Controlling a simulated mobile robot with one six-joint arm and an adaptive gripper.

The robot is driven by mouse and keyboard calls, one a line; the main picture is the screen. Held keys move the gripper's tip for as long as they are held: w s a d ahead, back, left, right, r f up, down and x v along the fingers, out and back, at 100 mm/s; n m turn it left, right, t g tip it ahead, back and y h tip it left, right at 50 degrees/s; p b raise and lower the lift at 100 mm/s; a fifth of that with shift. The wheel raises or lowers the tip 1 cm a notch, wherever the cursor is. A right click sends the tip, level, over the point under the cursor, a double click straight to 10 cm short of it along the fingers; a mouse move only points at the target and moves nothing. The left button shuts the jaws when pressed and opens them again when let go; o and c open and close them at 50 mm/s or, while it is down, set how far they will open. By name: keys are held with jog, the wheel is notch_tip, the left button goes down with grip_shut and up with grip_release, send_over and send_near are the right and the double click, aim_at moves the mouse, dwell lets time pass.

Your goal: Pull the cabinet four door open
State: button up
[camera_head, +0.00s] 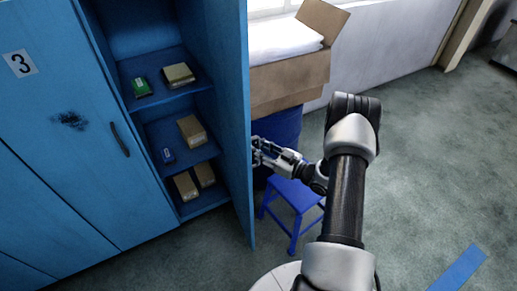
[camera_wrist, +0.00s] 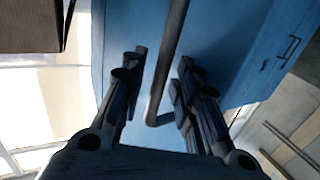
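The blue cabinet four door (camera_head: 233,120) stands swung wide open, seen nearly edge-on in the head view. Its outer face (camera_wrist: 225,45) fills much of the wrist view. My gripper (camera_head: 258,152) is at the right side of this door, by its outer face. In the wrist view, the dark door handle (camera_wrist: 166,65) runs between the two fingers of my gripper (camera_wrist: 162,57), with visible gaps on both sides. The fingers are open around the handle and do not clamp it. The handle is hidden in the head view.
The open compartment's shelves (camera_head: 170,97) hold several small boxes. A closed door marked 3 (camera_head: 60,120) is at the left. Right of the open door are a blue stool (camera_head: 296,195), a blue barrel (camera_head: 278,128) and a cardboard box (camera_head: 290,80).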

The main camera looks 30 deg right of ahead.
jog(key=shift+d, duration=0.1)
jog(key=v, duration=1.2)
dwell(0.4)
